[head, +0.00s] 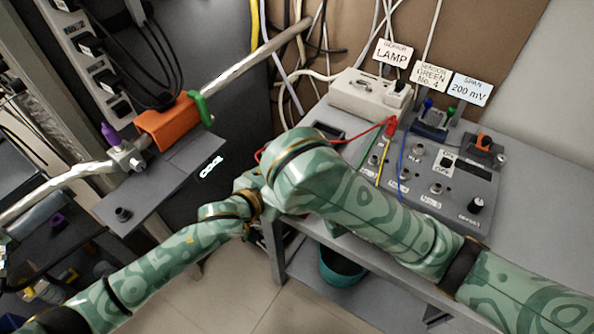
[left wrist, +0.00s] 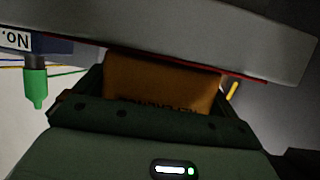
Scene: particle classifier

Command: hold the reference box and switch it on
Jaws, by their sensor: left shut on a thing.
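In the left wrist view, my left gripper (left wrist: 163,92) is shut on an orange-brown box (left wrist: 160,78) that bears dark upside-down lettering, too dim to read surely. It appears to be the reference box. Its upper part is hidden by a grey slab that crosses the view, and I see no switch on it. In the head view, my two arms meet near the middle, and the bent right arm covers the place where the left one ends. Neither gripper nor the held box can be made out there. My right gripper does not show.
A grey bench (head: 540,150) carries a control panel (head: 423,202) with sockets, coloured wires and a knob, and a white socket box (head: 370,95). A metal rod (head: 250,60) with an orange clamp (head: 165,124) crosses at left. A teal bin (head: 342,267) stands below the bench.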

